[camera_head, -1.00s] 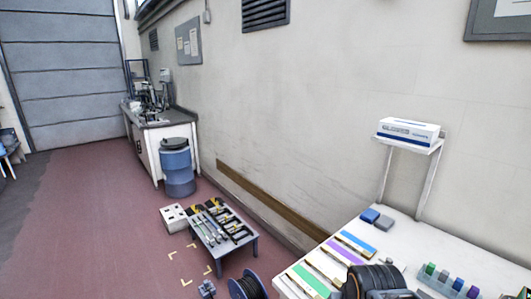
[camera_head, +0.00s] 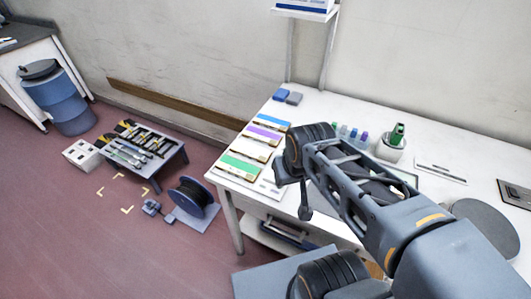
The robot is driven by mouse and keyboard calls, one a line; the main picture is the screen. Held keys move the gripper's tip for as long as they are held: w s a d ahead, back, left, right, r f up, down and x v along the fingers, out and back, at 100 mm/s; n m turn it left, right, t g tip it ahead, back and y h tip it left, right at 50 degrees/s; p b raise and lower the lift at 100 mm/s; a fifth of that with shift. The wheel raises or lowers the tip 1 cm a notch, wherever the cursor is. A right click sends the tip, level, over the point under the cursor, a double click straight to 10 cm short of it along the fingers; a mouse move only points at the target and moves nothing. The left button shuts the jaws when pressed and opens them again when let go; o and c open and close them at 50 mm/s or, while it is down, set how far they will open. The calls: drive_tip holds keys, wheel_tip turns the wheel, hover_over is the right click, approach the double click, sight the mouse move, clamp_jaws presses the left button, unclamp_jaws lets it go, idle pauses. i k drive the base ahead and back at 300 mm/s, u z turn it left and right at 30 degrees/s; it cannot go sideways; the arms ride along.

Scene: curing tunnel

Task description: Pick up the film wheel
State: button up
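I cannot pick out a film wheel for certain. A dark reel with blue-grey flanges (camera_head: 195,197) stands on the floor left of the white table, but I cannot tell whether it is the film wheel. The white table (camera_head: 330,108) bears small items, some too small to make out. My arm, dark grey and folded, stands in front of the table and hides part of its top. I cannot make out my gripper's fingers in this view.
Coloured panels (camera_head: 240,168), blue blocks (camera_head: 281,95) and a white pot with a green item (camera_head: 391,147) lie or stand on the table. A low bench of tools (camera_head: 140,145), a white box (camera_head: 82,155) and a blue drum (camera_head: 60,102) stand at left.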

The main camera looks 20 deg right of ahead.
sight(395, 139)
drive_tip(key=z, duration=0.8)
drive_tip(key=k, duration=0.55)
drive_tip(key=z, duration=0.6)
drive_tip(key=i, duration=0.5)
